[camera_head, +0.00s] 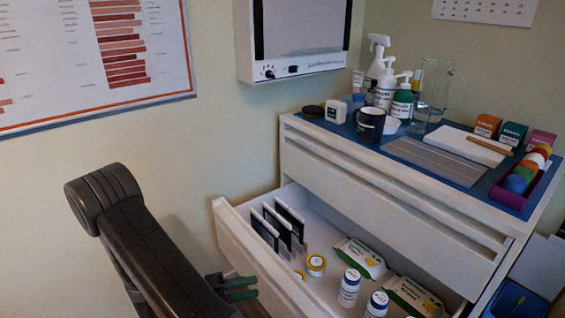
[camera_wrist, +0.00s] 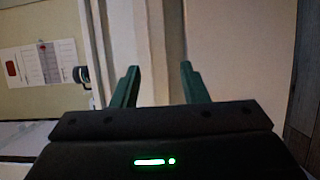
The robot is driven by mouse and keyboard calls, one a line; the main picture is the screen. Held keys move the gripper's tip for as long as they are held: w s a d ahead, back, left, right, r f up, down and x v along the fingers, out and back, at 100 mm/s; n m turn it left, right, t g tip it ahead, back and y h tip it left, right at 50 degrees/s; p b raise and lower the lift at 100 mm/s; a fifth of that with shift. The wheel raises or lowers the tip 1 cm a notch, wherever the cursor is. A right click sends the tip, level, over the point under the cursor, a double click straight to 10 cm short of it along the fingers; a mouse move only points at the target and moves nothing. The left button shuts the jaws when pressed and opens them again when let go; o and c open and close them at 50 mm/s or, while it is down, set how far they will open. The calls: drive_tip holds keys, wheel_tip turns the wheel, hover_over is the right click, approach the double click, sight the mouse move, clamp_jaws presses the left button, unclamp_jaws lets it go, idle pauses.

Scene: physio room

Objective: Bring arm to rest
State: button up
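My gripper (camera_wrist: 158,82) shows in the wrist view with its two green fingers apart and nothing between them. In the head view my gripper (camera_head: 240,289) is at the bottom, just left of the open drawer's front (camera_head: 262,268). My dark arm runs down from the left towards it. The gap between gripper and drawer front is hard to judge. In the wrist view the fingers point at pale upright surfaces that I cannot name for sure.
The white cabinet (camera_head: 395,207) has its drawer pulled out, with dark-framed cards, tape rolls, bottles and packets inside. Its blue top (camera_head: 445,173) bears spray bottles, a mug, a glass jug and small boxes. A light box (camera_head: 292,65) hangs on the wall.

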sight(274, 283)
drive_tip(key=shift+b+x, duration=0.55)
drive_tip(key=shift+x, duration=2.55)
